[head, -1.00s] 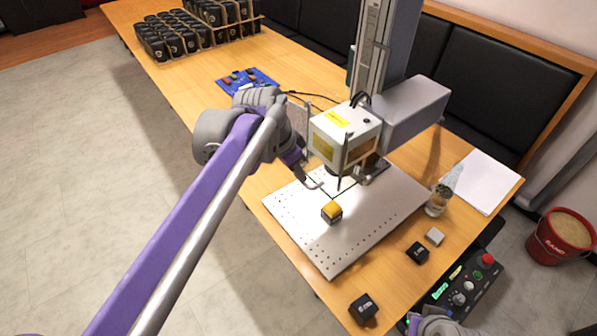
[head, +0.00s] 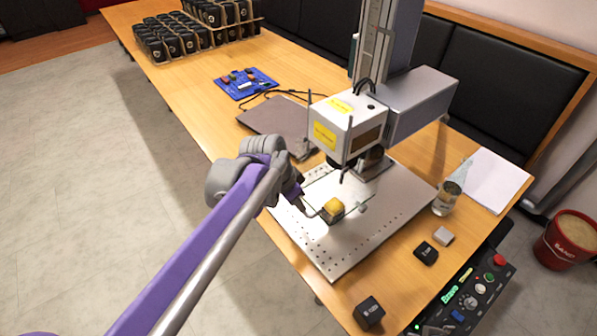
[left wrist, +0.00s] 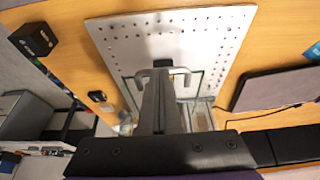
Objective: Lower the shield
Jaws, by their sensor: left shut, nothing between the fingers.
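The laser marker's white head (head: 350,122) hangs over a perforated metal plate (head: 385,225). A block with a yellow top (head: 333,207) sits on the plate in a brightly lit patch. The shield is hard to make out; glass-like edges in the left wrist view (left wrist: 190,83) surround my fingers, with a grey bent handle (left wrist: 141,76) beside them. My left gripper (head: 305,207) is shut and empty, low over the plate at the left of the block. In the left wrist view its fingers (left wrist: 162,72) point toward the plate; I cannot tell whether they touch the handle.
A dark flat laptop (head: 275,122) lies behind the plate. A glass (head: 446,198), small blocks (head: 426,252), white paper (head: 497,185) and a control box (head: 468,295) are to the right. A dark cube (head: 368,312) sits at the front edge.

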